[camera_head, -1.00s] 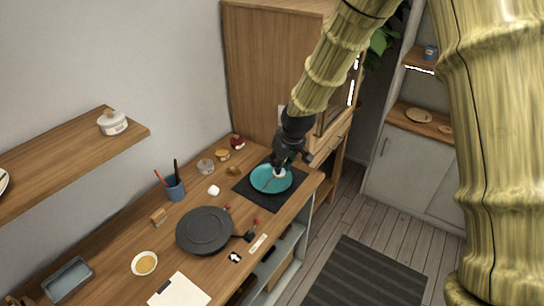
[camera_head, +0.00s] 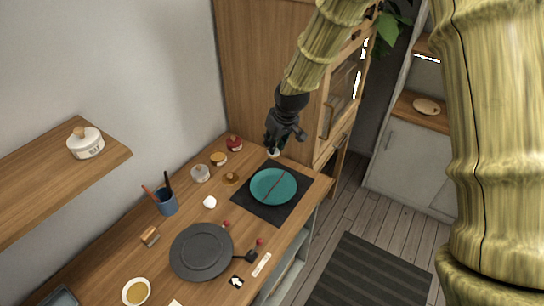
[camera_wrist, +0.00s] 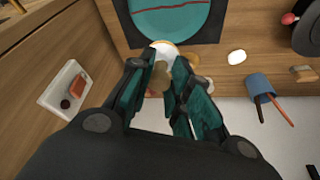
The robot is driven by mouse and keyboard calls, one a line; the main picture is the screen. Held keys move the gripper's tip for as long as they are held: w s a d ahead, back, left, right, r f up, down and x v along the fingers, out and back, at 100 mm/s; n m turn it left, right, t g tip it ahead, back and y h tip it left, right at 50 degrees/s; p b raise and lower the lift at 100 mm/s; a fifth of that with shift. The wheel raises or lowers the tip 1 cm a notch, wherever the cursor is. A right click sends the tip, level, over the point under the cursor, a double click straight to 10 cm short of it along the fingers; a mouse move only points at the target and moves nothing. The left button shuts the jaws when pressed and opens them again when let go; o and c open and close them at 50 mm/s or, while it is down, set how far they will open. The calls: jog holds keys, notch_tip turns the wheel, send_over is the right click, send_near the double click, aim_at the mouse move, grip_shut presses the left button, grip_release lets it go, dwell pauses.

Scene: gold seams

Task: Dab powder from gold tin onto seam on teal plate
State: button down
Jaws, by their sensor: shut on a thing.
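The teal plate (camera_head: 272,198) lies on a dark square mat (camera_head: 243,201) near the far end of the counter. A thin dark seam (camera_head: 277,184) runs across it, also visible in the wrist view (camera_wrist: 165,8). My gripper (camera_head: 276,147) is above the counter just beyond the plate's back edge, clear of it. It is shut on a dabber (camera_wrist: 162,75) with a tan grip, partly hidden by the fingers; its pale round end (camera_head: 273,153) points down. A small gold-orange tin (camera_head: 219,158) stands left of the plate by the wall. Its contents cannot be made out.
A red jar (camera_head: 234,143), a glass jar (camera_head: 200,173) and a small brown piece (camera_head: 231,178) stand near the tin. A blue cup with tools (camera_head: 166,203), a dark pan (camera_head: 201,251) and a white lump (camera_head: 210,202) are nearer. A wooden cabinet (camera_head: 270,75) rises behind.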

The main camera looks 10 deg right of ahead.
jog(key=shift+w+f+b, duration=0.25)
jog(key=shift+b, duration=0.05)
jog(key=shift+f, duration=0.3)
jog(key=shift+s+f+b, duration=0.2)
jog(key=shift+s+b, duration=0.05)
jog(key=shift+b, duration=0.4)
jog(key=shift+f+b, duration=0.25)
jog(key=shift+b, duration=0.05)
jog(key=b+x, duration=0.2)
jog(key=shift+s+d+f, duration=0.1)
jog(key=shift+f, duration=0.3)
notch_tip(320, 180, down, 5)
jog(key=b, duration=0.5)
jog(key=shift+s+f+b, duration=0.1)
jog(key=shift+s+b, duration=0.05)
jog(key=shift+b, duration=0.2)
jog(key=shift+f+b, duration=1.6)
jog(key=shift+f, duration=0.6)
